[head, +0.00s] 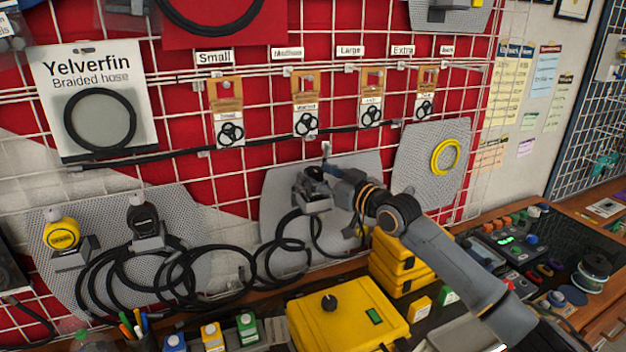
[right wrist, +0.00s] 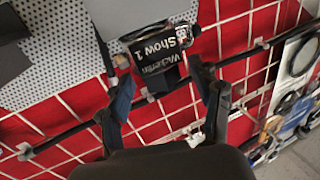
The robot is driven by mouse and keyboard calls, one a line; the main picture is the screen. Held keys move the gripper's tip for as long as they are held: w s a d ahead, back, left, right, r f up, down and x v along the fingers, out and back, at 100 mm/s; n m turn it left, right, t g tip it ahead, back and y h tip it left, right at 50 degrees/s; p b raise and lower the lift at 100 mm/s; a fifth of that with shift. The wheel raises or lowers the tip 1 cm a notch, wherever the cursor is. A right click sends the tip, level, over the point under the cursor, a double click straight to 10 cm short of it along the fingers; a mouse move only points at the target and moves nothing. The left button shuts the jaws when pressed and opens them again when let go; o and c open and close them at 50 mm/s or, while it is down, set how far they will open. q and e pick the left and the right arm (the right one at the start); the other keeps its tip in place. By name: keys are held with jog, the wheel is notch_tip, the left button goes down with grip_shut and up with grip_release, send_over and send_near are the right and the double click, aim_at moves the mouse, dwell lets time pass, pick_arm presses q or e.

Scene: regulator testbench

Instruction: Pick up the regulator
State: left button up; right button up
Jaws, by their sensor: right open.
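A black regulator with white lettering (right wrist: 160,48) is in the right wrist view, just beyond and between the fingertips of my right gripper (right wrist: 160,78). The two fingers stand apart, one on each side, and I cannot tell whether they touch it. A yellow regulator (head: 62,233) and another black one (head: 143,219) sit on holders on the left panel. My left gripper is not in view.
Coiled black hoses (head: 185,275) hang from the left and middle panels. Yellow cases (head: 400,262) and a yellow box with a black knob (head: 345,318) stand on the bench below.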

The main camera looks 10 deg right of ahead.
jog(key=shift+x, duration=0.95)
jog(key=shift+s, duration=0.15)
jog(key=shift+c, duration=0.2)
grip_shut()
jog(key=shift+r, duration=0.1)
